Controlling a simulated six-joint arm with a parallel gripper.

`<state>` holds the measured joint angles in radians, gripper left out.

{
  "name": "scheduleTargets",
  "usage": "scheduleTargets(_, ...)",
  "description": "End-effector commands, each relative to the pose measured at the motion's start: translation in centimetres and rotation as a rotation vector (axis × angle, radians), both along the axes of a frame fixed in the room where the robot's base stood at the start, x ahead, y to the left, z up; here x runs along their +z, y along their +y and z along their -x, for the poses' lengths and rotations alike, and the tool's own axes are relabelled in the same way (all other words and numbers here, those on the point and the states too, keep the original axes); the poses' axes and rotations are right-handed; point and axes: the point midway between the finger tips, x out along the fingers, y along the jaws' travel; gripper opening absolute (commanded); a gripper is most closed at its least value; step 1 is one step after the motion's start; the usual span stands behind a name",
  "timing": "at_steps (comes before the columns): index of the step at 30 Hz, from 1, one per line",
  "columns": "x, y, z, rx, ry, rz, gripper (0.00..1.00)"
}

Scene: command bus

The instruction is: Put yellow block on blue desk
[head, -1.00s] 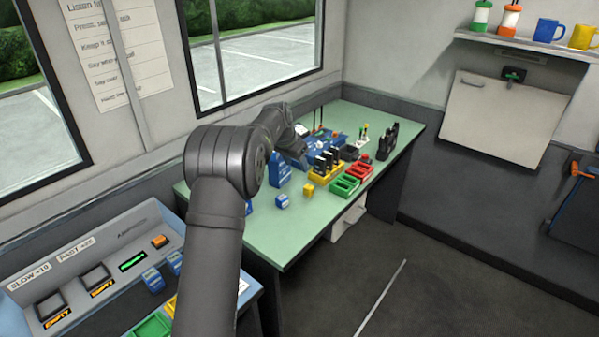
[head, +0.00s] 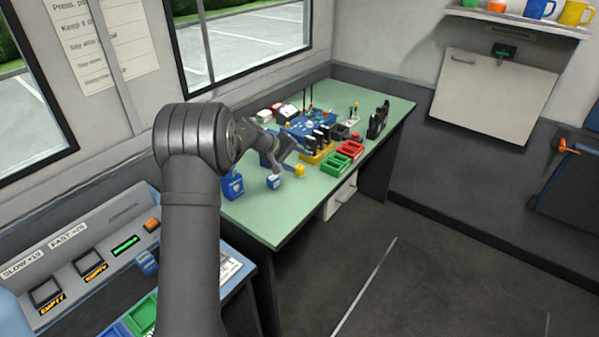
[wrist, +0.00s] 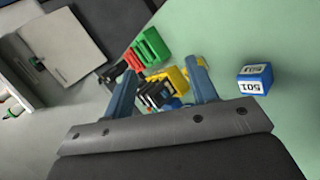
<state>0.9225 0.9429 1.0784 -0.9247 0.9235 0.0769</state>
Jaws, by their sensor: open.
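The small yellow block (head: 299,170) sits on the green table in the head view, right of a blue-and-white block (head: 274,181). My gripper (head: 287,160) is just above and beside the yellow block. In the wrist view the jaws (wrist: 162,70) are apart, and a yellow patch shows behind the right finger; I cannot tell whether it is the block. The blue-and-white block (wrist: 255,79) lies right of the jaws there. A light-blue-sided console desk (head: 14,308) stands at the lower left, partly hidden by my arm.
On the green table (head: 275,222) stand a yellow tray with dark items (head: 316,155), green bins (head: 335,164), a red bin (head: 351,149) and a larger blue box (head: 232,186). The table's front part is clear. A green tray (head: 141,316) lies on the console desk.

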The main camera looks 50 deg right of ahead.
Motion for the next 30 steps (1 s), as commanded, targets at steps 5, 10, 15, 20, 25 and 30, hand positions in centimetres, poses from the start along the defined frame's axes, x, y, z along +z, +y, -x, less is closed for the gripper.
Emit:
scheduleTargets(5,-1.2,1.2,-0.3,0.397,0.437,0.001,0.53)
scheduleTargets(10,-2.4,2.9,-1.9,0.775,0.863,-0.007,0.53)
scheduleTargets(15,-3.7,5.0,-3.8,1.08,1.22,-0.009,0.53)
scheduleTargets(20,-4.5,6.3,-4.9,1.235,1.408,-0.004,0.53)
scheduleTargets(25,-5.2,5.6,-5.2,1.273,1.457,-0.003,0.53)
scheduleTargets(30,-6.6,2.4,-5.1,1.269,1.455,-0.005,0.53)
